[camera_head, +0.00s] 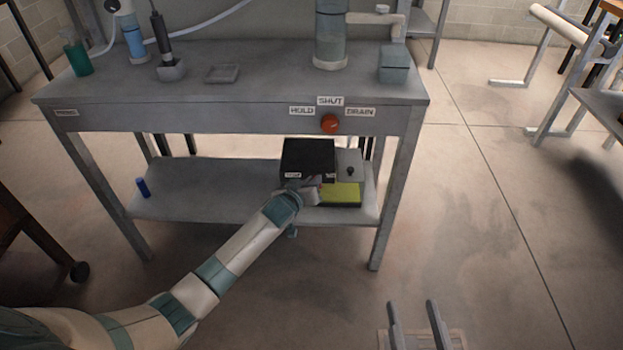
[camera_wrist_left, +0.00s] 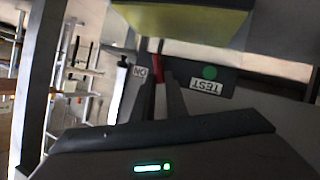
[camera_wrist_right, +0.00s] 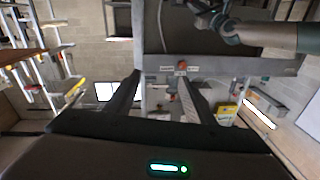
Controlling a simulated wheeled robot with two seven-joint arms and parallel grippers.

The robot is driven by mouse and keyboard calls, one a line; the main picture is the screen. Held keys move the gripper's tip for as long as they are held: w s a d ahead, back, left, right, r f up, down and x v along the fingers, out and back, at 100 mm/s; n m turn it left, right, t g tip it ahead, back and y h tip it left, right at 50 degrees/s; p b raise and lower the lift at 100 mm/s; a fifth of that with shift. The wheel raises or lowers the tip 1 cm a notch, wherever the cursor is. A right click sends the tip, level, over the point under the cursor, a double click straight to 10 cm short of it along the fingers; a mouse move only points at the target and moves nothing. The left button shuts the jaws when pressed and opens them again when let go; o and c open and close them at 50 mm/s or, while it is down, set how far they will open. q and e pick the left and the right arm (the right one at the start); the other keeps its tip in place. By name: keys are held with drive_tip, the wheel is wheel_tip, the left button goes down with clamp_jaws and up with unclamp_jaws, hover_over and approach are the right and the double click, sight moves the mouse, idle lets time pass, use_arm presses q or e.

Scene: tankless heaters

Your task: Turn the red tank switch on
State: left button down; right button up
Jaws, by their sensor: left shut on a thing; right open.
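The red switch (camera_wrist_left: 157,70) is a small red lever, partly hidden by fingers, beside an upside-down "ON" label (camera_wrist_left: 140,73) in the left wrist view. It belongs to a dark box (camera_head: 308,157) above the bench's lower shelf. My left gripper (camera_wrist_left: 160,90) is shut on the red switch, its two fingers close together. In the head view my left gripper (camera_head: 305,190) is at the front of the dark box, where the lever is mostly hidden. My right gripper (camera_head: 417,312) is open and empty over the floor, away from the bench; its spread fingers show in the right wrist view (camera_wrist_right: 160,95).
A green button (camera_wrist_left: 209,73) with a "TEST" label sits beside the switch. A yellow-green block (camera_head: 341,195) is below the box. A grey box with a black knob (camera_head: 350,170) adjoins it. A red-orange knob (camera_head: 330,123) is on the bench front. A blue cylinder (camera_head: 143,187) stands on the shelf.

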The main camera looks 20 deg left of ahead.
use_arm(q)
drive_tip(key=d+m+y+p, duration=0.1)
drive_tip(key=d+m+g+y+p, duration=0.1)
drive_tip(key=p, duration=0.1)
drive_tip(key=m+y+p, duration=0.1)
drive_tip(key=m+p, duration=0.1)
drive_tip(key=shift+w+d+r+g+y, duration=0.25)
drive_tip(key=shift+w+d+g+y, duration=0.05)
drive_tip(key=shift+w+d+g, duration=0.1)
drive_tip(key=shift+w+d+f+m+y, duration=0.1)
drive_tip(key=shift+d+m+y, duration=0.25)
drive_tip(key=shift+m+y, duration=0.25)
drive_tip(key=shift+d+m+g+y, duration=0.1)
drive_tip(key=shift+m+g+y, duration=0.2)
use_arm(e)
drive_tip(key=s+d+f+g+h, duration=0.1)
drive_tip(key=s+d+f+g, duration=0.1)
drive_tip(key=f, duration=0.4)
drive_tip(key=s+d+f+g+h, duration=0.2)
drive_tip(key=s+d+f+g, duration=0.1)
drive_tip(key=f+g, duration=0.4)
drive_tip(key=shift+s+d+f+m+g, duration=0.2)
drive_tip(key=shift+s+f+m+g, duration=0.1)
drive_tip(key=shift+s, duration=0.25)
drive_tip(key=shift+r, duration=0.1)
use_arm(q)
drive_tip(key=c, duration=1.8)
unclamp_jaws()
drive_tip(key=shift+o, duration=0.2)
